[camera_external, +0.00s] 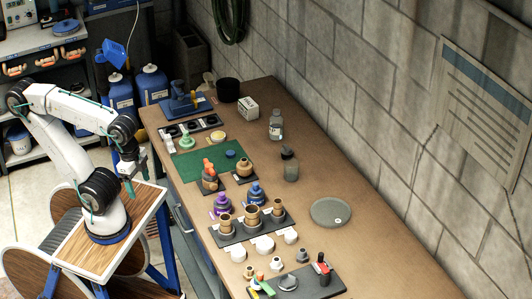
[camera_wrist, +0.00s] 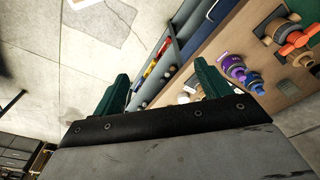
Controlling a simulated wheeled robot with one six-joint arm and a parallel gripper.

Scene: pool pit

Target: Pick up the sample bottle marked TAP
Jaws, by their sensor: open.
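A clear bottle (camera_external: 276,126) with a pale label stands upright near the wall side of the bench; its lettering is too small to read. A second clear bottle (camera_external: 291,171) with a dark cap stands in front of it, and I see no readable mark on it. I cannot tell which is marked TAP. My gripper (camera_external: 130,186) hangs off the left side of the bench, well apart from both bottles. In the wrist view its two green fingers (camera_wrist: 163,85) are spread with nothing between them, over the floor and bench edge. Neither clear bottle is recognisable there.
A block wall (camera_external: 350,90) bounds the far side. Bench around the plate is clear.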

